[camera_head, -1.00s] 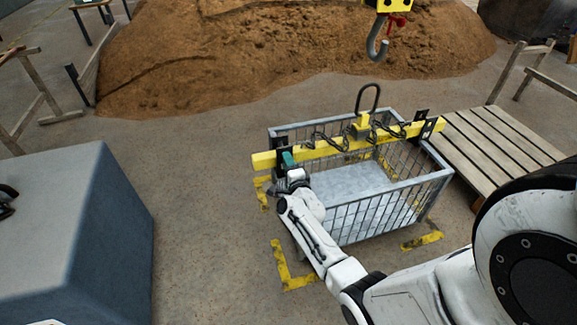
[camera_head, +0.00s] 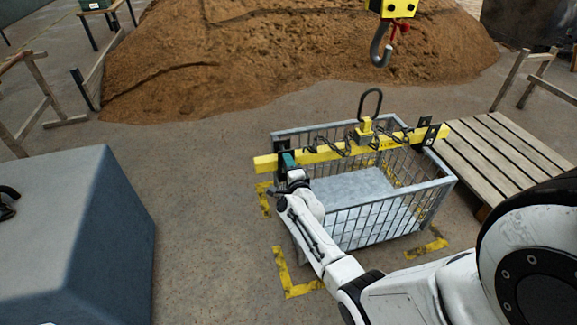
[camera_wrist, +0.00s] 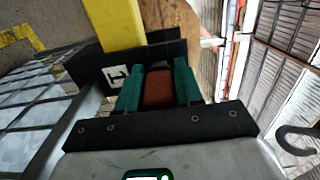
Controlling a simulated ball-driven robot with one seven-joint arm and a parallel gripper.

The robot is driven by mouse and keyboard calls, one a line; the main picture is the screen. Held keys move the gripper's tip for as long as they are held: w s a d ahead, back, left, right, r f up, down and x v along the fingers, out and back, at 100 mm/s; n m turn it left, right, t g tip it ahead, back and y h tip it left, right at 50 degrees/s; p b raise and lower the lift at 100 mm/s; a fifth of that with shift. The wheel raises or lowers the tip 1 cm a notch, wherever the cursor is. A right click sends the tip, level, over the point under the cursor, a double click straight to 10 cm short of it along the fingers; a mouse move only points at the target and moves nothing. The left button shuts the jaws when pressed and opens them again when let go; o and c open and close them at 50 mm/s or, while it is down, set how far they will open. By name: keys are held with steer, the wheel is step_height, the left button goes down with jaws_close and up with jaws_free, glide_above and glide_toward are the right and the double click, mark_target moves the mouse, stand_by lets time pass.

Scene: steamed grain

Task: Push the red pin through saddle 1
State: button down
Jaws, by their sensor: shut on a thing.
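My gripper (camera_wrist: 160,70) has teal fingers shut on the red pin (camera_wrist: 158,90), a dull red block between them in the wrist view. The pin's far end is hidden. Saddle 1 (camera_wrist: 117,76), a black bracket with a white "1" label, is right in front of the fingertips. The yellow beam (camera_wrist: 114,24) runs into this saddle. In the head view, my gripper (camera_head: 288,163) is at the left end of the yellow beam (camera_head: 345,150), by the black saddle (camera_head: 282,147). The pin cannot be made out there. I cannot tell how deep it sits.
The beam lies across a grey mesh crate (camera_head: 452,182), with a second black saddle (camera_head: 430,134) at its right. A crane hook (camera_head: 380,45) hangs beyond. A wooden pallet (camera_head: 500,150) is at right and a blue-grey block (camera_head: 60,220) at left. Floor between is clear.

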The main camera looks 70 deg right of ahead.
steer(key=shift+d+r, duration=0.25)
steer(key=shift+d, duration=0.05)
steer(key=c, duration=0.9)
jaws_free()
steer(key=shift+o, duration=1.2)
steer(key=shift+d+r, duration=0.2)
steer(key=shift+s, duration=0.1)
steer(key=f+p+v, duration=0.1)
steer(key=p+v, duration=0.1)
steer(key=v, duration=0.9)
steer(key=shift+a+p, duration=0.4)
steer(key=shift+f, duration=0.15)
